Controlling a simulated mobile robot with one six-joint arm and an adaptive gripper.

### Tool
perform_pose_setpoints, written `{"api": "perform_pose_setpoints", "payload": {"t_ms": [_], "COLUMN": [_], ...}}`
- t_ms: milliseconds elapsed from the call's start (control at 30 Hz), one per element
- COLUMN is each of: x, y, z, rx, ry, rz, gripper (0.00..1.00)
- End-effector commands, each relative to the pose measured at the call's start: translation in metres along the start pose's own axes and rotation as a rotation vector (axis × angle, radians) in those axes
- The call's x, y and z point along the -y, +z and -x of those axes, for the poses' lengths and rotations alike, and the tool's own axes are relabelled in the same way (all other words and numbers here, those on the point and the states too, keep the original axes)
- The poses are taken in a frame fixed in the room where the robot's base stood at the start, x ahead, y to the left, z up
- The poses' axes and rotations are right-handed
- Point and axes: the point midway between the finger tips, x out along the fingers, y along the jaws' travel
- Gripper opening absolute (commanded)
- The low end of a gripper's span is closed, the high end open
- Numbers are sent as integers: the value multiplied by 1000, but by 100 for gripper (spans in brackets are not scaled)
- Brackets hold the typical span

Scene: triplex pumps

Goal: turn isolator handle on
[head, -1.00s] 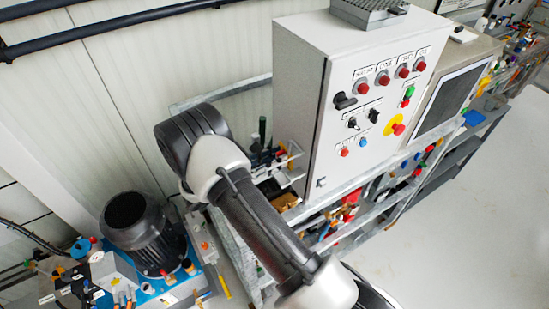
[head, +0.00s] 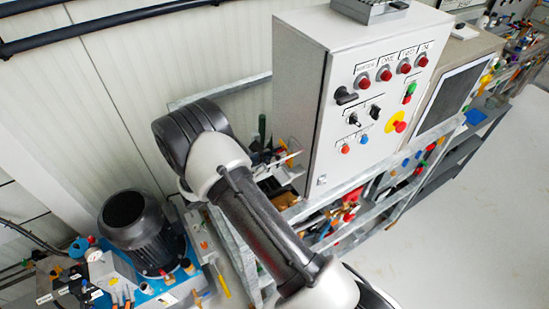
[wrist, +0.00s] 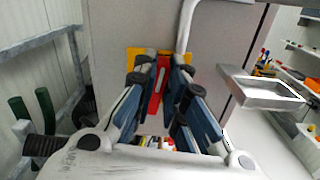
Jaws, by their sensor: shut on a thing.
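The isolator handle (wrist: 158,88) is red, on a yellow plate (wrist: 134,56) fixed to a grey cabinet face in the wrist view. It stands roughly upright, a little tilted, with a pale strip on it. My gripper (wrist: 161,66) is shut on the handle, one blue-and-grey finger on each side. The fingers cover much of the handle and plate. In the head view the grey control cabinet (head: 300,110) shows, but the isolator handle and my gripper are hidden there.
A pale pipe or cable (wrist: 186,28) runs down the cabinet close to the right finger. A grey metal tray (wrist: 265,92) juts out at the right. Metal rack rails (wrist: 40,45) stand at the left. A dark motor (head: 143,230) is at the lower left of the head view.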

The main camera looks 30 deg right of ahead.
Motion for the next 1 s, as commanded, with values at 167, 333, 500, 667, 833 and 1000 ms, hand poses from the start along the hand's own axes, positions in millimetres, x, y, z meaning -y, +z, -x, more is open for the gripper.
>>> {"api": "perform_pose_setpoints", "payload": {"t_ms": [167, 333, 500, 667, 833, 1000], "x": [3, 5, 8, 10, 12, 14], "y": [-4, -5, -6, -8, -10, -12], "z": [0, 0, 0, 0, 0, 0], "rx": [0, 0, 0, 0, 0, 0], "ry": [0, 1, 0, 0, 0, 0], "rz": [-148, -310, -471, -624, -787, -948], "gripper": [0, 0, 0, 0, 0, 0]}}
